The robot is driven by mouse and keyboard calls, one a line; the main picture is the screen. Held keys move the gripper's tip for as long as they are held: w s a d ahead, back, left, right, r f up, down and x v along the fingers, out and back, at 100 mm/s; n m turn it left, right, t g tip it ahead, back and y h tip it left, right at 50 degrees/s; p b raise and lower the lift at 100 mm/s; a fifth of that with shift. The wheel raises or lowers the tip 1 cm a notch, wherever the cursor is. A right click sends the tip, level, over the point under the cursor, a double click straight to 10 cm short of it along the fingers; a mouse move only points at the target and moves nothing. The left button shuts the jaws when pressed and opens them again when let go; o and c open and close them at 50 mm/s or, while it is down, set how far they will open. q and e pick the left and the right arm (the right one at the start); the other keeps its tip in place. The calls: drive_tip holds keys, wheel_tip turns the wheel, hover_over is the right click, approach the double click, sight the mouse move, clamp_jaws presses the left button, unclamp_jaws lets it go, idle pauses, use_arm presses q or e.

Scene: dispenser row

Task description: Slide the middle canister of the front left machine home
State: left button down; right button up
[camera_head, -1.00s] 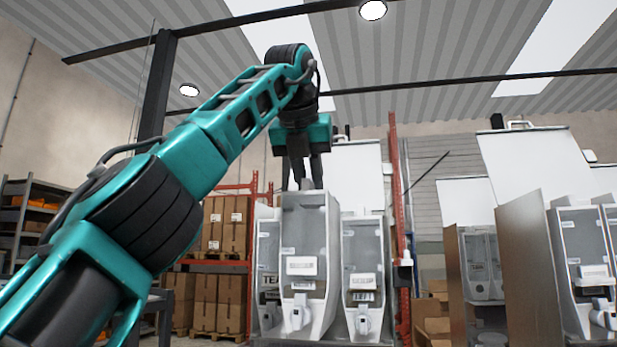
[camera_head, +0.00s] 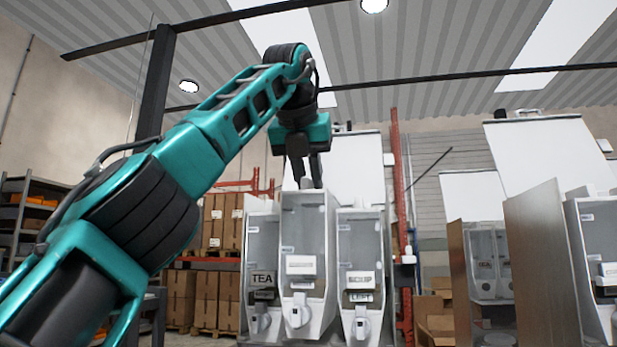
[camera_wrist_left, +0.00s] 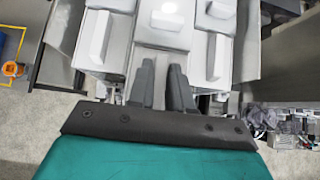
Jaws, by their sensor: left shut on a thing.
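The front left machine holds three clear-fronted canisters side by side. The middle canister (camera_head: 312,225) overlaps the inner edges of its neighbours and seems to stand a little forward of them. The left canister (camera_head: 262,240) is labelled TEA and the right canister (camera_head: 360,240) SOUP. My left gripper (camera_head: 305,184) points down at the top of the middle canister and is shut on it. My right gripper is not in view.
The machine's white lid panel (camera_head: 357,165) stands upright behind the canisters. More machines stand at the right, with a brown side panel (camera_head: 540,265) nearest. Boxes on a red rack (camera_head: 205,260) and a grey shelf (camera_head: 28,225) are further back at the left.

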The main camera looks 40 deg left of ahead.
use_arm(q)
drive_tip(key=shift+s+d+r, duration=0.1)
drive_tip(key=shift+s+r, duration=0.1)
drive_tip(key=shift+s, duration=0.05)
drive_tip(key=shift+x, duration=1.15)
drive_tip(key=shift+f+b, duration=0.6)
drive_tip(key=shift+b, duration=0.05)
drive_tip(key=c, duration=1)
unclamp_jaws()
drive_tip(key=shift+o, duration=0.2)
